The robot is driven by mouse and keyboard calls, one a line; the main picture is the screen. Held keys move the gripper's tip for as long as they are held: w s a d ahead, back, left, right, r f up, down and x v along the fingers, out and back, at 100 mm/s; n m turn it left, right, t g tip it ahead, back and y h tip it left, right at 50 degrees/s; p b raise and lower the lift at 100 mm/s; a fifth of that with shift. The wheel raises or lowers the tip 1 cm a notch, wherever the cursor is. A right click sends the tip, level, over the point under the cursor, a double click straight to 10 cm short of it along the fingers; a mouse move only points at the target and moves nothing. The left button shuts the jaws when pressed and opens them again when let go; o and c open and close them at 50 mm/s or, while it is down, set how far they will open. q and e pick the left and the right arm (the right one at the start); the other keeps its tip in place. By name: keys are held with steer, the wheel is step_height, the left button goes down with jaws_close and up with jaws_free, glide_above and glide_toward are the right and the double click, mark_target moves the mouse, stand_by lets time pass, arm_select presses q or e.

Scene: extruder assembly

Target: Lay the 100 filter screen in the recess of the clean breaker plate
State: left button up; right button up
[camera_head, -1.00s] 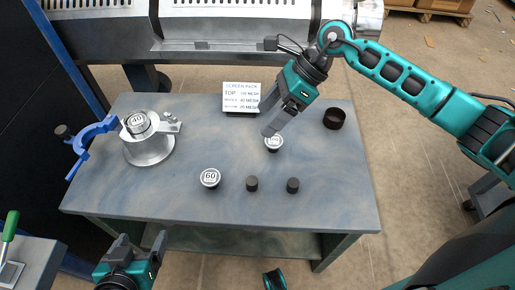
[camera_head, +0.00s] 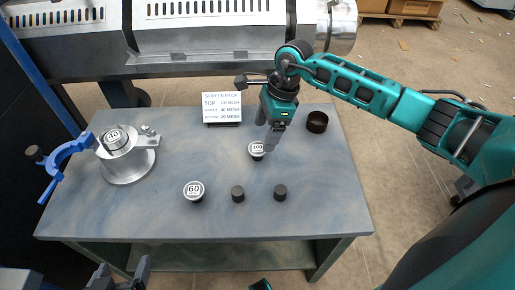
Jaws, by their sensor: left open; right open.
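The 100 filter screen (camera_head: 257,149) is a pale disc with a printed label, sitting on a short dark stand on the grey-blue table. My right gripper (camera_head: 268,144) is open, pointing down at the 100 screen's right edge and partly covering it; I cannot tell whether it touches. The breaker plate appears to be in the metal holder (camera_head: 130,167) at the table's left; a disc marked 40 (camera_head: 115,137) lies on top and hides the recess. My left gripper (camera_head: 122,270) is open and empty at the bottom left, in front of the table.
A disc marked 60 (camera_head: 194,189) sits on a stand. Two bare dark stands (camera_head: 238,194) (camera_head: 280,193) are to its right. A dark ring or cup (camera_head: 317,122) and a screen-pack sign (camera_head: 222,107) stand behind. A blue clamp (camera_head: 62,158) juts out beside the holder.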

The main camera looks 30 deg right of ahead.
mark_target(258, 148)
steer(key=x, duration=0.4)
steer(key=shift+a+b, duration=0.2)
steer(key=shift+b, duration=0.1)
steer(key=c, duration=1.1)
steer(key=shift+r, duration=0.15)
